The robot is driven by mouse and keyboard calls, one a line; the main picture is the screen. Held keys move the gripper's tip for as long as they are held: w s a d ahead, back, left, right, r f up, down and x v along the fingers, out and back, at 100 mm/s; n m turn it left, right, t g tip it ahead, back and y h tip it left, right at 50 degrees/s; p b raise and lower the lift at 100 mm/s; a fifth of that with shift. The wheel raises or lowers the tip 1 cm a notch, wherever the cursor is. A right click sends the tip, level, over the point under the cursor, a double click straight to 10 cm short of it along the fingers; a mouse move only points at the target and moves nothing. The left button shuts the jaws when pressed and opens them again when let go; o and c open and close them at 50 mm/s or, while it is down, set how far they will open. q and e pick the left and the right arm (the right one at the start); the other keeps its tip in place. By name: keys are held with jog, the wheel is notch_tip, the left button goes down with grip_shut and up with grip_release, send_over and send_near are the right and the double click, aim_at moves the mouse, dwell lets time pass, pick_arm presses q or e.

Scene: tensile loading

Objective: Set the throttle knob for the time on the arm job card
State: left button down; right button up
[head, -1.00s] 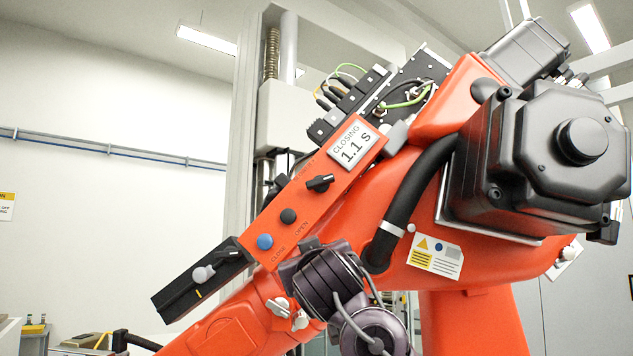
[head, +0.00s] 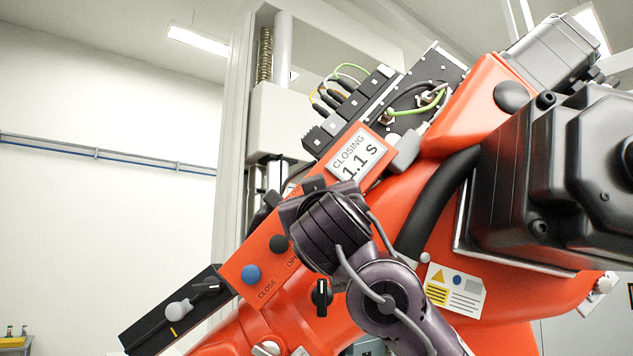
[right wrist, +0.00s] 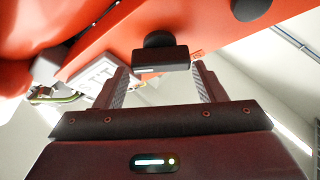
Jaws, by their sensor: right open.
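The job card (head: 356,158) on the orange arm's panel (head: 238,268) reads "CLOSING 1.1 S". In the right wrist view a black knob (right wrist: 160,52) with a light line stands on the orange panel, with the white card (right wrist: 97,88) to its left. My right gripper (right wrist: 161,72) is open, its fingers on either side of the knob. I cannot tell whether they touch it. In the head view my right gripper (head: 315,210) covers the knob. My left gripper is not in view.
Below the card are a black OPEN button (head: 279,244) and a blue CLOSE button (head: 251,275). A black box (head: 168,322) with a grey lever is at lower left. Another black knob (head: 321,297) sits on the orange arm. A big black motor (head: 560,185) fills the right.

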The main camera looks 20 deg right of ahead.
jog(key=shift+w+d, duration=0.15)
jog(key=shift+w, duration=0.4)
jog(key=shift+w+d, duration=0.15)
jog(key=shift+w, duration=0.4)
jog(key=shift+s, duration=0.1)
jog(key=shift+s+r, duration=0.1)
jog(key=shift+c, duration=1.3)
jog(key=c, duration=0.4)
jog(key=shift+c, duration=0.2)
jog(key=shift+a+n+y, duration=0.15)
jog(key=shift+n+y, duration=0.85)
jog(key=shift+n, duration=0.8)
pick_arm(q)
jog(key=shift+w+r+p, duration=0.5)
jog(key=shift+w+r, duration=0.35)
pick_arm(e)
jog(key=shift+n+g+y, duration=0.3)
jog(key=shift+n+y, duration=0.6)
jog(key=shift+n, duration=1)
